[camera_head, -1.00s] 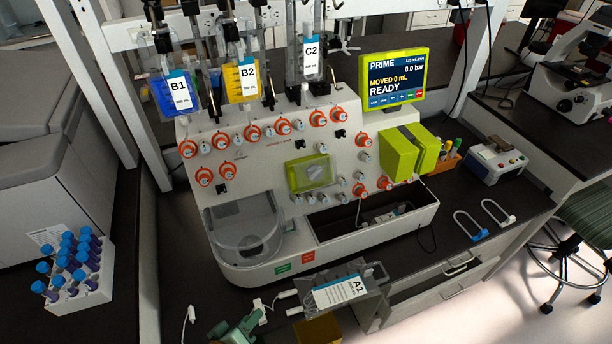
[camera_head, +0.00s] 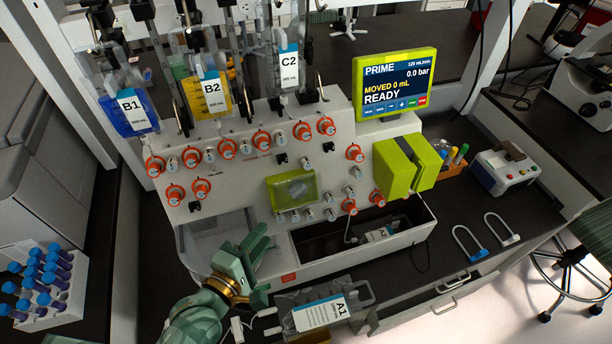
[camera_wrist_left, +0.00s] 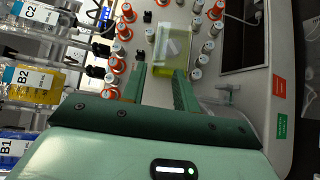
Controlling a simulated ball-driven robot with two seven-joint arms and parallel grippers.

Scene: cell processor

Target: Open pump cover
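The white cell processor (camera_head: 330,140) carries a lime-framed, see-through cover (camera_head: 292,189) at its middle, which looks shut. It also shows in the wrist view (camera_wrist_left: 172,48). A solid lime-green block (camera_head: 400,165) with a vertical split sits further right on the front. My left gripper (camera_head: 262,248) is in front of the lower left of the processor, partly hiding the recessed bay there. In the wrist view, its two fingers (camera_wrist_left: 158,85) are apart with nothing between them. The see-through lime cover lies beyond the fingertips, apart from them. My right gripper is not in view.
Orange and white knobs (camera_head: 263,139) surround the cover. Bags B1 (camera_head: 132,110), B2 (camera_head: 213,95) and C2 (camera_head: 289,70) hang above. Bag A1 (camera_head: 320,313) lies at the front edge. A trough (camera_head: 340,235) is below the cover. A tube rack (camera_head: 45,300) stands left.

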